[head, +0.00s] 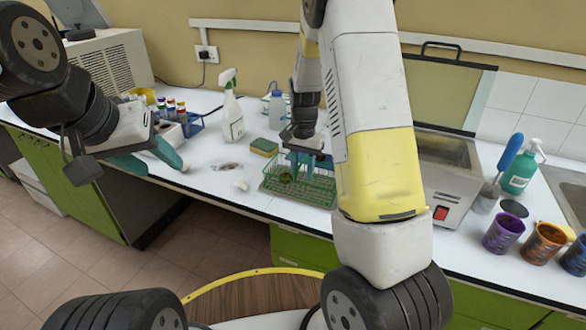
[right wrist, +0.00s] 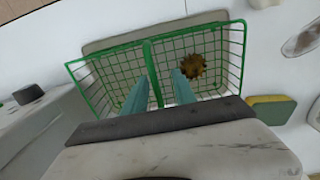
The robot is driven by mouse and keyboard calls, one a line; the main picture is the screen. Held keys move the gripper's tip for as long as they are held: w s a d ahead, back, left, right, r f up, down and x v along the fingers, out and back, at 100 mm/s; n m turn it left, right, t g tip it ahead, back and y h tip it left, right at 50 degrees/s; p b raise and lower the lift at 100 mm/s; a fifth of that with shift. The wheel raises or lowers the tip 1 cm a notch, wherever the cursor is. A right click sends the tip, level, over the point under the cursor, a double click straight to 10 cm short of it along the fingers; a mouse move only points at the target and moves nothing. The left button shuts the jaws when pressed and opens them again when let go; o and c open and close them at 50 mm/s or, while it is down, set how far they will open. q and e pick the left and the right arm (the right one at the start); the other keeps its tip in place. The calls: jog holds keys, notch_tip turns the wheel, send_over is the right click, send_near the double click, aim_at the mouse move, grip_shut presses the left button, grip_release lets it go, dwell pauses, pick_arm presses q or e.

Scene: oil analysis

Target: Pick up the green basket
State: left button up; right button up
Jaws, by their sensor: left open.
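The green wire basket (head: 320,191) stands on the white counter in the head view, partly behind my right arm. In the right wrist view the basket (right wrist: 232,50) lies below the gripper, with a solid green handle bar (right wrist: 150,66) across its middle. My right gripper (right wrist: 160,80) points down over the basket, its teal fingers apart on either side of the bar. A brown toothed round object (right wrist: 192,67) lies in the basket, right of the bar. My left gripper (head: 150,160) is open and empty over the counter's front edge, left of the basket.
A yellow-green sponge (head: 264,147) and a spray bottle (head: 231,110) stand left of the basket. A box-shaped bath (head: 450,185) with a red switch is to the right, then several coloured cups (head: 503,232). A blue rack (head: 192,124) stands behind my left gripper.

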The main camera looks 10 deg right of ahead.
grip_shut()
dwell(1.4)
